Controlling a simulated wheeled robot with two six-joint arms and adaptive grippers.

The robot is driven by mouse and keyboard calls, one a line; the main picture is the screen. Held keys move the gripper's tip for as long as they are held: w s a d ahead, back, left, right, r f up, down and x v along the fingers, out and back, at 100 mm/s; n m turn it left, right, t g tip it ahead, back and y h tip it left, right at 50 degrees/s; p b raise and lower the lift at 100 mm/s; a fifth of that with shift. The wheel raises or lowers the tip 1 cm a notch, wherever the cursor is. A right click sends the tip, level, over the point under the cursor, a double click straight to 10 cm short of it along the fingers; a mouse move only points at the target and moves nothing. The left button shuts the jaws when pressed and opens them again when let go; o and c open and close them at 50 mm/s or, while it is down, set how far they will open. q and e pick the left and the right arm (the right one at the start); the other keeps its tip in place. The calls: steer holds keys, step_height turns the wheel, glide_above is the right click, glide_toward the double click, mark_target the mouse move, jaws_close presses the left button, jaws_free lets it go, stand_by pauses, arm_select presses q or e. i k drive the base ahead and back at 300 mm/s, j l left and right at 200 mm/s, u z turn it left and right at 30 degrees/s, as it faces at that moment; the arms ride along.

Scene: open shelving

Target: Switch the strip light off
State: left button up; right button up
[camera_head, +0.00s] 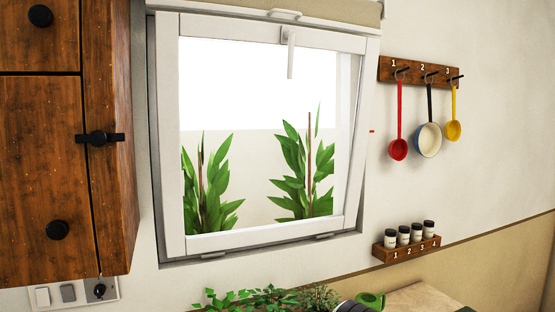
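A white switch panel (75,292) is on the wall at the bottom left, just under the wooden cabinet. It has a white rocker (42,297), a grey rocker (68,293) and a dark round part (99,290) that may be a knob or a socket. I cannot tell from this view which one belongs to the strip light, or how the rockers are set. No strip light can be made out. Neither of my grippers is in view.
The wooden cabinet (40,180) with black knobs fills the left side. A tilted window (168,130) is in the middle. Plants (265,299) line the bottom.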

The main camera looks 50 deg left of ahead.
mark_target(68, 293)
steer(key=u, duration=1.55)
